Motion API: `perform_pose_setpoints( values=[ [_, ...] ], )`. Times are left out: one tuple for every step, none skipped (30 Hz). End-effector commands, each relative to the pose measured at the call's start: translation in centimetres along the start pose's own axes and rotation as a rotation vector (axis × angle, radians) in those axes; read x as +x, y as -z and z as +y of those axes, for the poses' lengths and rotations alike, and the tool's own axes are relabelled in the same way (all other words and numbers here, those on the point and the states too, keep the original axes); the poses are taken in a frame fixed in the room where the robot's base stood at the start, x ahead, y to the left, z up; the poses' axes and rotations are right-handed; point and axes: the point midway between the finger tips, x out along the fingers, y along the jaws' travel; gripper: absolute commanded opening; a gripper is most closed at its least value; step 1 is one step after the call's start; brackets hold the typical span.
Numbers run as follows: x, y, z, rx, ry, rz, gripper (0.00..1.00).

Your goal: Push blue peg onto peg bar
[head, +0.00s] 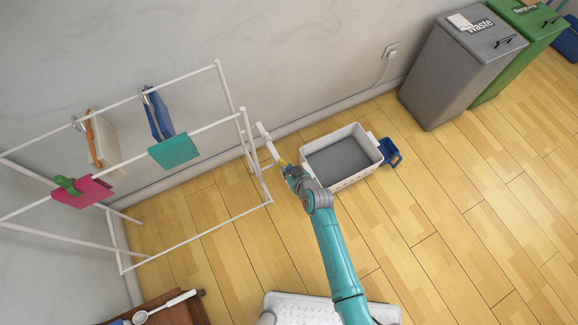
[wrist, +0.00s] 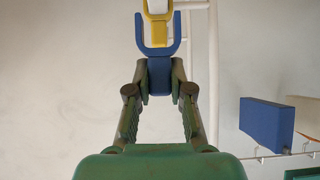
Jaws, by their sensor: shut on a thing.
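The blue peg (wrist: 158,65) is a forked piece, held upright between the fingertips of my gripper (wrist: 160,82) in the wrist view. Its two prongs point up, on either side of the lower part of a yellow forked peg (wrist: 158,33). Whether the blue and yellow pegs touch, I cannot tell. A white bar (wrist: 190,5) runs across the top of the wrist view by the yellow peg. In the head view my gripper (head: 287,168) is at the lower end of a short white bar (head: 267,140), with the yellow peg (head: 281,163) just ahead. The blue peg is not clear there.
A white drying rack (head: 215,228) stands left, with a blue item (head: 158,115), a teal cloth (head: 174,150) and a pink cloth (head: 85,192) on it. A white basket (head: 348,183) is on the floor right of my gripper. Bins (head: 450,80) stand farther right.

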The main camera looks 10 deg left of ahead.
Motion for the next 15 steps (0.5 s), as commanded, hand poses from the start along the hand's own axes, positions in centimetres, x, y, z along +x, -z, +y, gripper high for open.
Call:
perform_pose_setpoints(
  values=[
    [0.17,-0.22,0.01,0.0,0.0,-0.001,0.0],
    [0.23,-0.29,0.01,-0.001,0.0,0.0,0.0],
    [0.29,-0.35,0.02,-0.001,-0.001,0.001,0.0],
    [0.32,-0.39,0.03,-0.001,-0.001,0.001,0.0],
    [0.35,-0.42,0.03,-0.001,-0.001,0.001,0.0],
    [0.37,-0.43,0.03,-0.001,-0.001,0.001,0.0],
    [0.37,-0.44,0.03,-0.001,-0.001,0.001,0.0],
    [0.37,-0.44,0.03,-0.001,-0.001,0.001,0.0],
    [0.37,-0.44,0.03,-0.001,-0.001,0.001,0.0],
    [0.37,-0.44,0.03,-0.001,-0.001,0.001,0.0],
    [0.37,-0.44,0.03,-0.001,-0.001,0.001,0.0],
    [0.36,-0.44,0.03,-0.001,-0.001,0.001,0.0],
    [0.39,-0.45,0.03,-0.001,-0.001,0.001,0.0],
    [0.46,-0.5,0.02,-0.001,-0.001,0.001,0.0],
    [0.65,-0.61,0.02,-0.001,-0.001,0.0,0.0]
  ],
)
